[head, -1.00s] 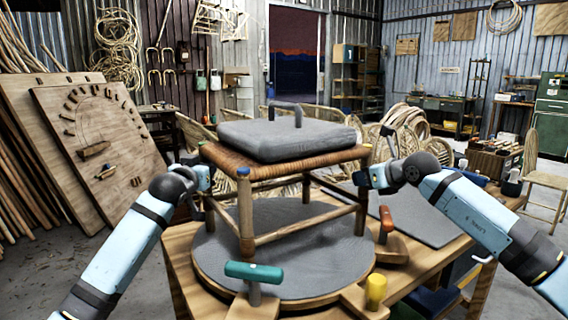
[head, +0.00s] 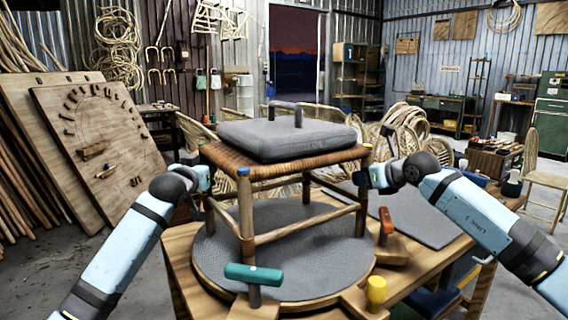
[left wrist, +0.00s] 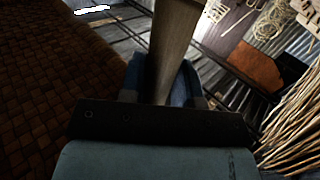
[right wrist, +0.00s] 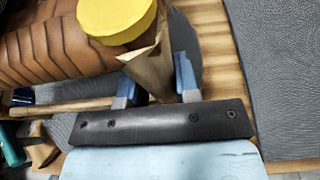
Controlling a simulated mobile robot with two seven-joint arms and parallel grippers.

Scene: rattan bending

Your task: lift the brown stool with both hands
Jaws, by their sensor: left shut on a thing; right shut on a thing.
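The brown stool (head: 258,172) has a woven seat, wooden legs and coloured corner caps. It stands upright over a round grey disc (head: 305,245) on the bench; I cannot tell whether its feet touch the disc. A grey cushion (head: 290,140) with a handle lies on the seat. My left gripper (head: 203,180) is shut on a stool leg at the left, and the leg shows between its fingers in the left wrist view (left wrist: 172,50). My right gripper (head: 364,178) is shut on the right leg, under the yellow cap (right wrist: 115,18) in the right wrist view.
A teal-handled tool (head: 253,273), a yellow-topped peg (head: 376,290) and an orange-handled tool (head: 386,222) stand around the disc. A grey mat (head: 425,222) lies right of it on the wooden bench. Rattan bundles (head: 405,128) stand behind.

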